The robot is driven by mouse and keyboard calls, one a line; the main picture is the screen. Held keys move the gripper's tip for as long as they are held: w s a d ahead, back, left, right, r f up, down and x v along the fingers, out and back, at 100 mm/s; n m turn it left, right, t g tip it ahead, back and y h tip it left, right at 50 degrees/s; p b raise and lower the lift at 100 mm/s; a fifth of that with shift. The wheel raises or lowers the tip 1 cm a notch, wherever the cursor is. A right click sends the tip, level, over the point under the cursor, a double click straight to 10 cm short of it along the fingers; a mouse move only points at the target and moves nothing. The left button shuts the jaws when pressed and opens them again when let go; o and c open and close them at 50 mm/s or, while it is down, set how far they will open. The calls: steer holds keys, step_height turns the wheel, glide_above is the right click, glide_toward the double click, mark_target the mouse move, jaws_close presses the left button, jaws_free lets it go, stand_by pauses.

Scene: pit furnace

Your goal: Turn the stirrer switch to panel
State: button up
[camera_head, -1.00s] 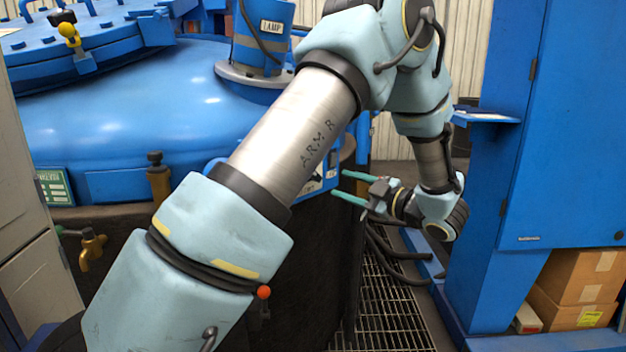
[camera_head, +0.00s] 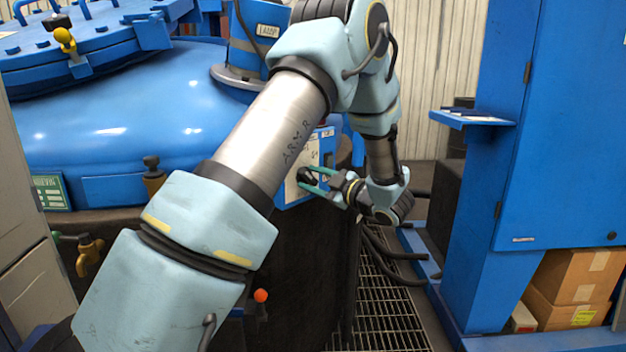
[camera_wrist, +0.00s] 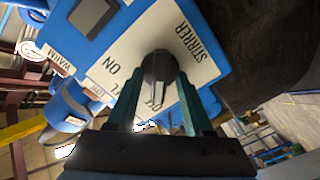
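The stirrer switch is a dark round knob (camera_wrist: 158,68) on a white plate (camera_wrist: 120,62) lettered STIRRER and ON; other lettering is partly covered by my fingers. The plate is on a blue box (camera_wrist: 88,18). In the head view the knob (camera_head: 304,174) shows at the tips of my green fingers. My gripper (camera_wrist: 160,78) is open, with one finger on each side of the knob. Whether the fingers touch it cannot be told.
The large blue furnace vessel (camera_head: 110,110) stands left of the box. A blue cabinet (camera_head: 570,130) with a small shelf (camera_head: 472,118) stands at right. Black hoses (camera_head: 385,250) run over the floor grating (camera_head: 375,310) below my gripper.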

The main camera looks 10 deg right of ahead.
jaws_close()
steer(key=shift+r+m+p, duration=0.1)
steer(key=shift+m+p, duration=0.2)
steer(key=shift+p, duration=0.1)
steer(key=m+p, duration=0.3)
steer(key=shift+r+m, duration=0.1)
steer(key=shift+m, duration=0.3)
steer(key=shift+d+m+p, duration=0.1)
steer(key=shift+m+p, duration=1.7)
steer(key=shift+m, duration=0.3)
steer(key=shift+f, duration=0.2)
steer(key=shift+o, duration=0.4)
jaws_free()
steer(key=shift+d, duration=0.1)
